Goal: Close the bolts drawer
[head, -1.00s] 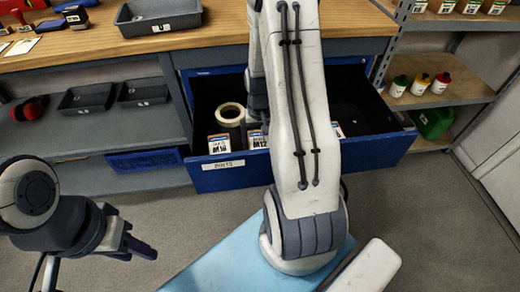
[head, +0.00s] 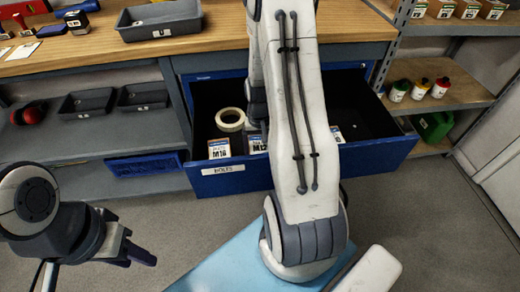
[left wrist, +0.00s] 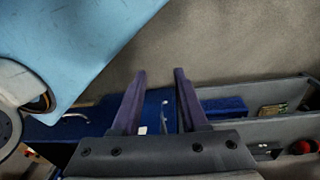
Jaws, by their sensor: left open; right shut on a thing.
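The bolts drawer (head: 262,178) is blue and stands open below the workbench, its front pulled out toward me and its label at the left. Inside lie a tape roll (head: 230,119) and boxes marked M16 (head: 219,148) and M12 (head: 256,143). My right arm reaches over the drawer. Its dark wrist part shows inside the drawer's outline, but its fingertips and what they hold are hidden behind my arm. My left gripper (head: 138,254) is open and empty, left of the drawer and apart from it. In the left wrist view its two fingers (left wrist: 160,85) are spread.
The workbench (head: 120,48) carries a grey tray (head: 160,20). Grey bins (head: 87,102) and red ear muffs (head: 28,114) are on the left shelf. A right rack (head: 455,95) holds bottles and a green can (head: 433,125). Floor before the left shelf is clear.

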